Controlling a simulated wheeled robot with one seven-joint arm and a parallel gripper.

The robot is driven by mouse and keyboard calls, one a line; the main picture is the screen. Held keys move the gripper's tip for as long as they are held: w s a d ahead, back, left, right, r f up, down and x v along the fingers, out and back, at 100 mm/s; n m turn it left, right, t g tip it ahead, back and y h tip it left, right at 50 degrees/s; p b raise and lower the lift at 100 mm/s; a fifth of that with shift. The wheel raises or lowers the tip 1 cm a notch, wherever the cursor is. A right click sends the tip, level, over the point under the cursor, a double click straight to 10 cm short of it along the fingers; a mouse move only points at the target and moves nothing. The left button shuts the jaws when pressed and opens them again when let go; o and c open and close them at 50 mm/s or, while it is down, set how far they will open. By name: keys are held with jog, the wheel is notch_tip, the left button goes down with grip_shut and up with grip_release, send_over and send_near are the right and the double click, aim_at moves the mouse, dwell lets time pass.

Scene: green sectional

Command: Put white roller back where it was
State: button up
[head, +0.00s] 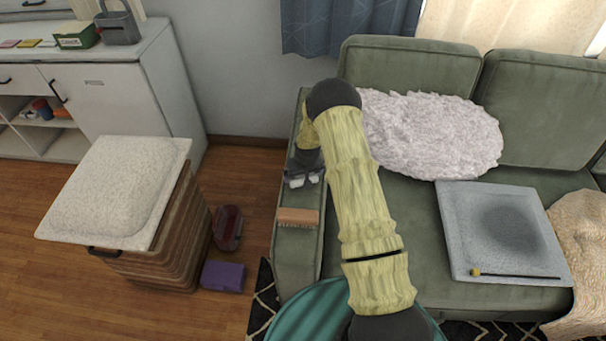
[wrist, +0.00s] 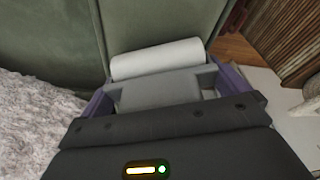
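The white roller (wrist: 157,60) shows in the wrist view as a short, pale cylinder across the tips of my gripper (wrist: 160,88). It lies parallel to the gripper's front edge, and its lower side is partly covered by the grey finger. In the head view my gripper (head: 304,178) is over the left armrest (head: 292,258) of the green sofa. White ends of the roller show on both sides of a dark finger. The gripper appears shut on the roller. I cannot tell whether the roller touches the armrest.
A wooden brush (head: 297,217) lies on the armrest in front of the gripper. A fluffy cushion (head: 435,135) and a grey tray (head: 478,240) are on the seat. A lidded basket (head: 160,245), a red object (head: 228,228) and a purple box (head: 222,276) stand on the floor at left.

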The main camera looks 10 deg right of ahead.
jog(key=v, duration=1.2)
jog(key=shift+r, duration=0.2)
dwell(0.4)
jog(key=s+r, duration=0.8)
jog(key=s, duration=0.5)
jog(key=s+r, duration=0.9)
jog(key=s, duration=0.4)
jog(key=shift+s+r+m+g, duration=0.3)
jog(key=shift+s+m, duration=0.1)
jog(key=shift+a, duration=0.1)
jog(key=shift+c, duration=0.4)
